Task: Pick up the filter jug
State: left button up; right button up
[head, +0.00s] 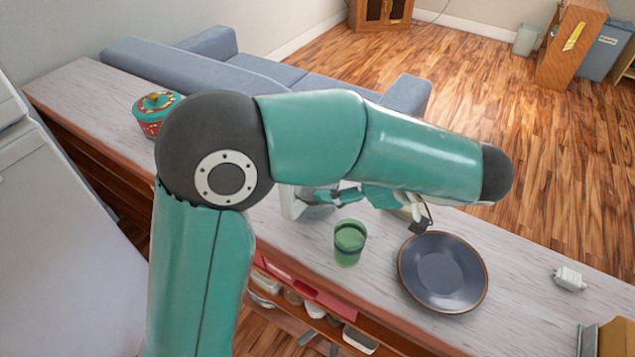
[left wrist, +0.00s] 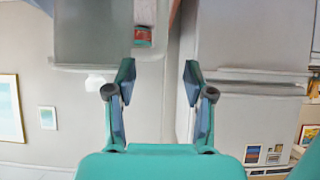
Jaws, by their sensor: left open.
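A pale grey-white object (head: 292,206), which looks like the filter jug, stands on the counter, mostly hidden behind my left arm. My left gripper (head: 326,196) reaches in from the right side of it, low over the counter, partly covered by my forearm. In the left wrist view the two fingers (left wrist: 158,72) are apart with nothing between them. A pale, see-through body (left wrist: 92,38), possibly the jug, fills the upper left there, beyond the fingertips. Whether a finger touches it cannot be told. My right gripper is out of view.
A green glass (head: 349,243) stands just in front of my left gripper. A dark plate (head: 442,272) lies to its right. A red and green tin (head: 156,114) stands at the far left of the counter (head: 520,262). A small white object (head: 569,279) lies at right.

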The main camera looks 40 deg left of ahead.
pick_arm(q)
jog(key=x, duration=1.3)
jog(key=shift+p, duration=0.4)
jog(key=shift+a+f, duration=0.1)
grip_shut()
